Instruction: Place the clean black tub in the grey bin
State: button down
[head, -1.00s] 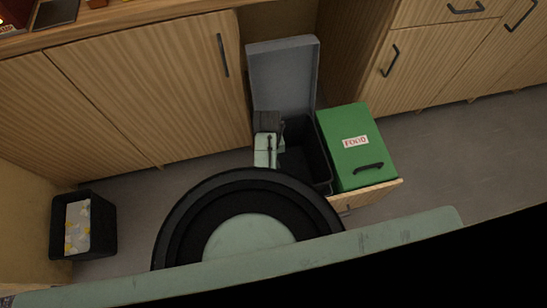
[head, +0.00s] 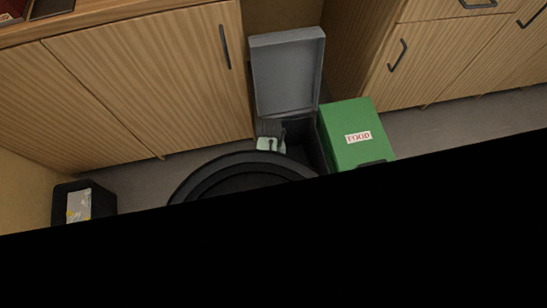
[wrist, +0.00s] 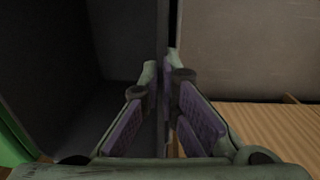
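The grey bin (head: 287,72) stands at the middle of the head view with its lid raised against the cabinet. Its dark inside is partly hidden by my arm. My gripper (wrist: 162,75) is over the bin's left side. In the wrist view its two purple-padded fingers stand on either side of a thin dark upright wall (wrist: 162,30), close to it. I cannot tell whether they press on it, or whether it belongs to the bin or a tub. A black tub (head: 103,200) on the floor at the left holds something pale with yellow patches. No other tub is clearly visible.
A green box labelled FOOD (head: 352,130) stands right beside the grey bin. Wooden cabinets (head: 140,75) line the back. Bare floor (head: 450,125) shows at the right. My own dark body hides the lower part of the head view.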

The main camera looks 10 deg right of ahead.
jog(key=shift+f, duration=0.2)
jog(key=c, duration=1.8)
grip_release()
jog(key=shift+r, duration=0.1)
notch_tip(320, 180, up, 13)
jog(key=shift+a+b, duration=0.3)
jog(key=shift+b, duration=0.1)
